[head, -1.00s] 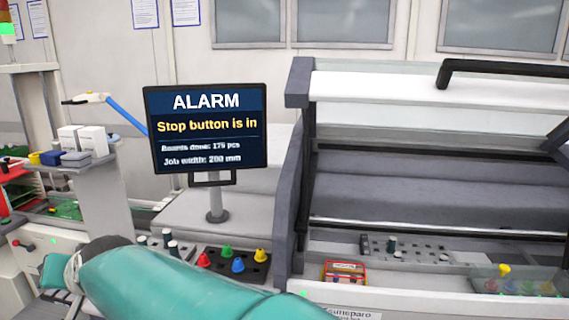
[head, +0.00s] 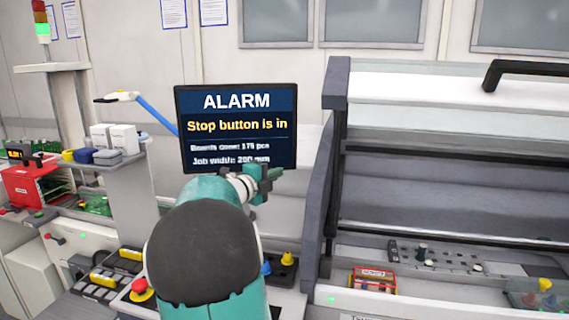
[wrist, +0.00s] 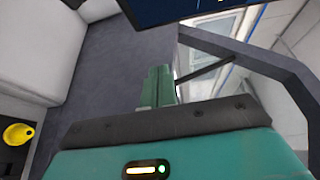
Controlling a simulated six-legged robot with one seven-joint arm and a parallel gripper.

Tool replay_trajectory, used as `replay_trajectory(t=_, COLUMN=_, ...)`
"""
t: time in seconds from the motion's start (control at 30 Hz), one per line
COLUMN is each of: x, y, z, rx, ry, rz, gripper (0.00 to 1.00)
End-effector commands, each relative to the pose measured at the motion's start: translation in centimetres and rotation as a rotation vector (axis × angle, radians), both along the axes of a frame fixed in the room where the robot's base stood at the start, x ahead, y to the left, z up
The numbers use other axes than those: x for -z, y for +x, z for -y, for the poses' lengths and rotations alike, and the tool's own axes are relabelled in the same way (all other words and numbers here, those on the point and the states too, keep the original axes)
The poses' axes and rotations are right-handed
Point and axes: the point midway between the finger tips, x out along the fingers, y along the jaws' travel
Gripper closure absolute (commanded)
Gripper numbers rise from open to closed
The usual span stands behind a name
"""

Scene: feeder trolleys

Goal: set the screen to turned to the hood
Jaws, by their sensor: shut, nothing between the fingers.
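The screen (head: 235,112) is a black-framed display on a post, reading "ALARM" and "Stop button is in". It faces my head camera, left of the hood (head: 440,95), which has clear panels and a black bar handle. My gripper (head: 265,180) is shut and empty at the screen's lower edge, right of centre. It hides the screen's lower handle and part of the post. I cannot tell whether it touches. In the wrist view the shut green fingers (wrist: 159,88) point up toward the screen's dark edge (wrist: 180,10), with a gap visible there.
The grey hood side frame (head: 328,160) stands close to the right of my gripper. A blue-armed lamp (head: 150,113) is left of the screen. A red stop button (head: 142,290), yellow keys and coloured knobs lie below. A red box (head: 373,280) sits at the hood's front.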

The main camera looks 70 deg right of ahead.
Motion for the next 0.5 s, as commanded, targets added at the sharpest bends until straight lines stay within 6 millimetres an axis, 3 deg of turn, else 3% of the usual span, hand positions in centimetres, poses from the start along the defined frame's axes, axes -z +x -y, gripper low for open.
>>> replay_trajectory(t=0.33, x=0.1, y=-1.5, z=6.8, rx=-0.003, ry=0.0, rz=-0.003, gripper=1.0)
replay_trajectory(t=0.5, x=0.0, y=0.0, z=9.0, rx=-0.009, ry=0.001, rz=-0.002, gripper=1.0)
